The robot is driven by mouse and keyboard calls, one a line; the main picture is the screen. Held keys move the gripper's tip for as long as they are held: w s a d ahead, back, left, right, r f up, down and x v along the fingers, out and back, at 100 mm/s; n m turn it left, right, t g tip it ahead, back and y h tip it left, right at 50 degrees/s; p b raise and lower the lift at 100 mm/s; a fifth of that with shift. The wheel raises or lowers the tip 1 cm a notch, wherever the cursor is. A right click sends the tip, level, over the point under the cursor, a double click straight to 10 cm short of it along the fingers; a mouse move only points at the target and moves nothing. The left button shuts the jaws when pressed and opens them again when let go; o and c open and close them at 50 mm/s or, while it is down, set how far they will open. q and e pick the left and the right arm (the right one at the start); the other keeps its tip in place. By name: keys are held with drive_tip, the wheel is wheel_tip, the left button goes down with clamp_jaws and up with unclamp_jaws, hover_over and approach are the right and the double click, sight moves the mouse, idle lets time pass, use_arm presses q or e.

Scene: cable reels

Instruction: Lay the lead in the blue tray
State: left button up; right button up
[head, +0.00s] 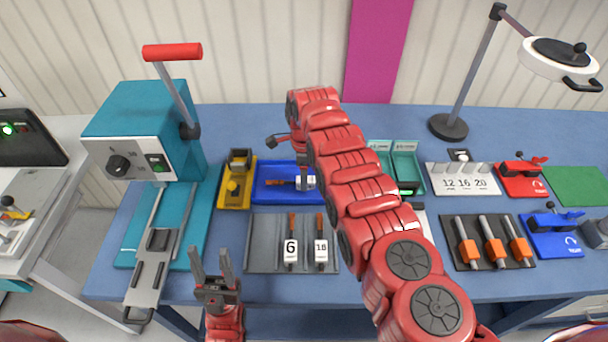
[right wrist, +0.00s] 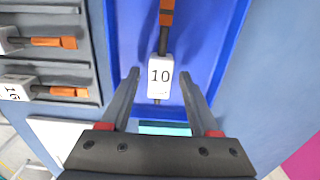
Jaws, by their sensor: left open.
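The blue tray (head: 262,195) lies on the table left of my right arm. A lead with a white block marked 10 (right wrist: 160,72) and an orange end (right wrist: 167,14) lies in the tray; it also shows partly in the head view (head: 304,183). My right gripper (right wrist: 160,88) is open, with a finger on each side of the white block and visible gaps to it. In the head view my right arm hides most of that gripper. My left gripper (head: 210,256) is open and empty at the table's front edge.
A grey tray (head: 264,238) in front holds two leads, marked 6 (head: 290,248) and 18 (head: 320,248). A teal lever press (head: 150,135) stands left. A yellow fixture (head: 235,185) sits beside the blue tray. Racks and red and blue tools are at right.

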drive_tip(key=shift+o, duration=0.4)
drive_tip(key=shift+r+p, duration=0.35)
wheel_tip(320, 180, up, 17)
drive_tip(key=p, duration=0.6)
drive_tip(key=shift+f, duration=0.2)
